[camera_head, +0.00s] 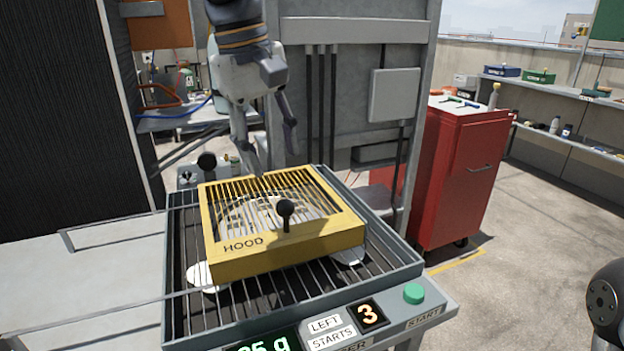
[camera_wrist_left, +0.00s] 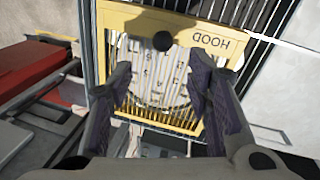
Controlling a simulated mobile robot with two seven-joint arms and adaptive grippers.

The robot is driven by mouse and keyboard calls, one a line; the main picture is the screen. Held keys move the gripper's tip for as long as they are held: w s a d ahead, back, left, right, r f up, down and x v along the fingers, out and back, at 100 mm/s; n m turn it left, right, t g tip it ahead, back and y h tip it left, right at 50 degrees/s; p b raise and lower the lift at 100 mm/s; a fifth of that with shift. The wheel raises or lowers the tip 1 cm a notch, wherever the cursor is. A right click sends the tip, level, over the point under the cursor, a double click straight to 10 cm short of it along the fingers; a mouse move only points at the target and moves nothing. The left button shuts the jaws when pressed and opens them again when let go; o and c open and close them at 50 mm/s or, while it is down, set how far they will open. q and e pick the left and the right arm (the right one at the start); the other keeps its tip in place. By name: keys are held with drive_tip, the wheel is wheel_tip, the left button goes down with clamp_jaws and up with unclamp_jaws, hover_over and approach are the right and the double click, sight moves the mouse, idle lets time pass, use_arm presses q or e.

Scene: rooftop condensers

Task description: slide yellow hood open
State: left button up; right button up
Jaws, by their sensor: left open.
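The yellow hood (camera_head: 300,246) is a slatted frame marked HOOD, with a black ball knob (camera_head: 286,209) near its front edge. It sits over a dark barred tray (camera_head: 390,268). Through its slats a pale round face with markings (camera_wrist_left: 150,75) shows. My left gripper (camera_head: 274,160) hangs above the hood's back edge, fingers pointing down, open and empty. In the left wrist view the open fingers (camera_wrist_left: 161,74) straddle the hood, with the knob (camera_wrist_left: 162,41) beyond them; no contact shows. My right gripper is out of view.
Another black knob (camera_head: 206,161) stands behind the hood. A red cabinet (camera_head: 465,175) is at right, a grey metal housing (camera_head: 345,90) behind. Pale surface lies left of the tray.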

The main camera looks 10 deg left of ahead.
sight(283, 200)
use_arm(q)
drive_tip(key=f, duration=0.3)
drive_tip(key=d+f, duration=0.1)
drive_tip(key=f, duration=0.7)
drive_tip(key=shift+w+d, duration=0.2)
drive_tip(key=shift+w, duration=0.2)
drive_tip(key=shift+c, duration=0.6)
clamp_jaws()
